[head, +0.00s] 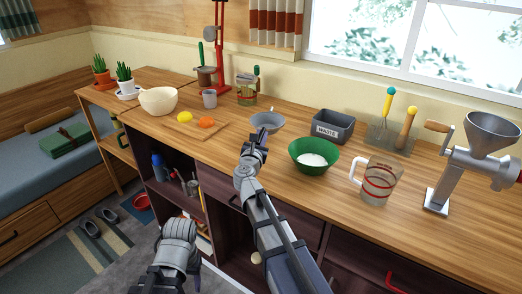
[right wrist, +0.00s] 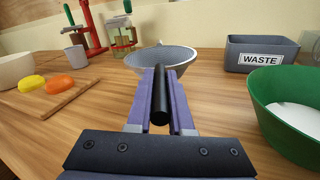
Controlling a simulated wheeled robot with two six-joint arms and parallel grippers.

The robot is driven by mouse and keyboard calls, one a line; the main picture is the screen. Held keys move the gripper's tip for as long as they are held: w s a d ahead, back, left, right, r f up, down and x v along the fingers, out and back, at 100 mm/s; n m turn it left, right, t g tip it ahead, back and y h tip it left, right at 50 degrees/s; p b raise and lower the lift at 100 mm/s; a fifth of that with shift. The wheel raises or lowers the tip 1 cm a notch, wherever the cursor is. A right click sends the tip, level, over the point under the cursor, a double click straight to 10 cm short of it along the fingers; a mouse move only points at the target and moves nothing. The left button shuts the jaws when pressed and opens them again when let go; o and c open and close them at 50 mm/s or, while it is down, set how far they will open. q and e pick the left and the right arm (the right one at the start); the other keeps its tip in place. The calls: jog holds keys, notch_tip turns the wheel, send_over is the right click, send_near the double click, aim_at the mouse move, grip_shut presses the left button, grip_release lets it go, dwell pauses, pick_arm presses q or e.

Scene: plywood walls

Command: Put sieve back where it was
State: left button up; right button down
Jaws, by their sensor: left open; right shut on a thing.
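The sieve (head: 267,121) is a grey mesh bowl with a dark handle, over the wooden counter between the cutting board and the green bowl. My right gripper (head: 259,139) is shut on its handle. In the right wrist view, the black handle lies between the fingers of my right gripper (right wrist: 161,100), and the bowl of the sieve (right wrist: 161,57) points away from me. I cannot tell whether the sieve touches the counter. My left gripper (head: 178,231) is low in front of the cabinet, apart from everything on the counter, and empty.
The green bowl (head: 298,160) with white powder and the grey WASTE bin (head: 333,124) stand right of the sieve. A cutting board (head: 183,131) with yellow and orange pieces lies left. A measuring jug (head: 378,181) and a grain mill (head: 449,175) stand further right.

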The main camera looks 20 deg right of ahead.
jog(key=shift+f+b, duration=1.95)
jog(key=shift+r, duration=0.15)
jog(key=c, duration=1.3)
grip_release()
jog(key=shift+f, duration=0.2)
jog(key=o, duration=0.5)
jog(key=shift+r, duration=0.1)
jog(key=shift+r, duration=0.2)
jog(key=v, duration=1.2)
jog(key=shift+f, duration=0.1)
